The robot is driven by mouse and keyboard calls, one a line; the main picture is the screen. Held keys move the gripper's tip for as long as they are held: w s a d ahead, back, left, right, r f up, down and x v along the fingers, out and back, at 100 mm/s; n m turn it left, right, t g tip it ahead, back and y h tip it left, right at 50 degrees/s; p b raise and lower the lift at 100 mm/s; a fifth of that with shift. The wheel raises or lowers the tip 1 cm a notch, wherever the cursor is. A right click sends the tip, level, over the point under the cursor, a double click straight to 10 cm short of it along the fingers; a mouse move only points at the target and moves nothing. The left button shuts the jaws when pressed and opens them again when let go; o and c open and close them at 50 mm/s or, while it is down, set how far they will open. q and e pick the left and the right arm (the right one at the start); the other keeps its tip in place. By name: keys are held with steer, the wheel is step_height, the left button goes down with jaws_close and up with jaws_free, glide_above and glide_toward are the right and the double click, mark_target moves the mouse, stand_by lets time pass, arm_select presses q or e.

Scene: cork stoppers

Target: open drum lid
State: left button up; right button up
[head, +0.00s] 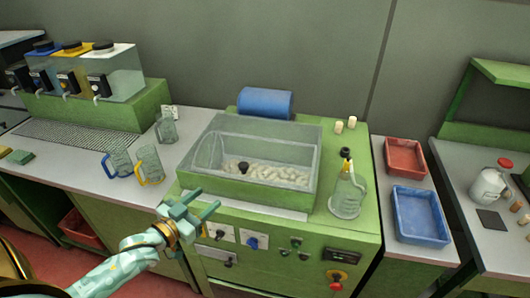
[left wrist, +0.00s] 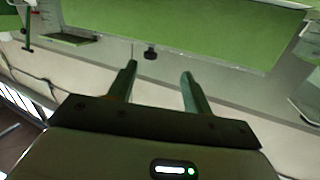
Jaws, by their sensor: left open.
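The drum lid (head: 265,137) is a clear cover over the green drum machine in the middle of the head view, and it looks shut. A black knob (head: 243,167) shows at its front left. Pale cork stoppers (head: 275,176) lie inside, seen through the cover. My left gripper (head: 204,200) is open and empty, in front of and left of the lid, apart from it. In the left wrist view, its two fingers (left wrist: 159,70) are spread, with a dark knob (left wrist: 150,53) just beyond them. My right gripper is out of view.
Red (head: 405,157) and blue (head: 420,215) trays lie further right. Glass mugs (head: 150,165) stand on the left counter. A blue cylinder (head: 265,103) sits behind the lid.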

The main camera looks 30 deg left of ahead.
arm_select(q)
step_height(320, 180, up, 2)
steer(key=d, duration=0.1)
steer(key=t+b, duration=0.1)
steer(key=b, duration=0.1)
glide_toward(248, 161)
steer(key=shift+n+h, duration=0.3)
steer(key=shift+h, duration=0.1)
steer(key=w+d+r, duration=0.1)
steer(key=w, duration=0.1)
steer(key=w+d+r, duration=0.1)
steer(key=w, duration=0.1)
steer(key=w+d+r, duration=0.1)
steer(key=w, duration=0.1)
steer(key=shift+w, duration=0.4)
jaws_close()
